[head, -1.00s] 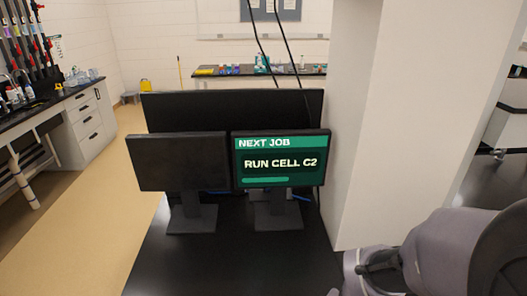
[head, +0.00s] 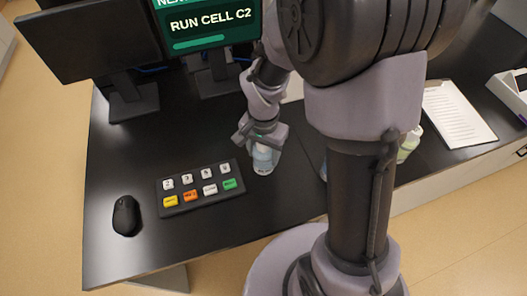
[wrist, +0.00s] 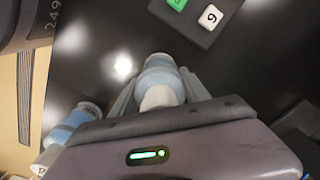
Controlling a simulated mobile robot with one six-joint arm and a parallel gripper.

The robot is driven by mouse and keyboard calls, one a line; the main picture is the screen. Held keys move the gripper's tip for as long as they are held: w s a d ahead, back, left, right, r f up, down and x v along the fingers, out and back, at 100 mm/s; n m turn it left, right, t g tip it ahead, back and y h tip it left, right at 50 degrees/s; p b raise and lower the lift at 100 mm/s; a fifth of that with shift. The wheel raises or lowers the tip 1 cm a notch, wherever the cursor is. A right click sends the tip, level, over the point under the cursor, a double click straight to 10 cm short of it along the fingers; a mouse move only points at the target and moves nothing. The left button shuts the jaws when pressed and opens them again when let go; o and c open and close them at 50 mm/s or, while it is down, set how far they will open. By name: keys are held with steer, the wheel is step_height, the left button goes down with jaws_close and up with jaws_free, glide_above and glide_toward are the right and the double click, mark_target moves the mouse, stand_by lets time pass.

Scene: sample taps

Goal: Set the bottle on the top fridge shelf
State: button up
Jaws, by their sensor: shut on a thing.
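My gripper (head: 262,138) is shut on a small bottle (head: 264,160) with a clear-looking body and pale blue band, over the black bench top. The held bottle (wrist: 161,78) also shows between the fingers in the wrist view. I cannot tell whether its base touches the bench. A similar blue-and-white bottle (wrist: 72,124) stands to the left in the wrist view, apart from the gripper. No fridge or fridge shelf shows in these frames.
A keypad (head: 200,187) with coloured keys lies left of the gripper, and a black mouse (head: 126,215) lies beyond it. Monitors (head: 98,40) stand at the back. A paper sheet (head: 455,112) and a green-and-white container (head: 409,145) are right of my arm.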

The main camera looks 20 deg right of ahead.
steer(key=o, duration=1.6)
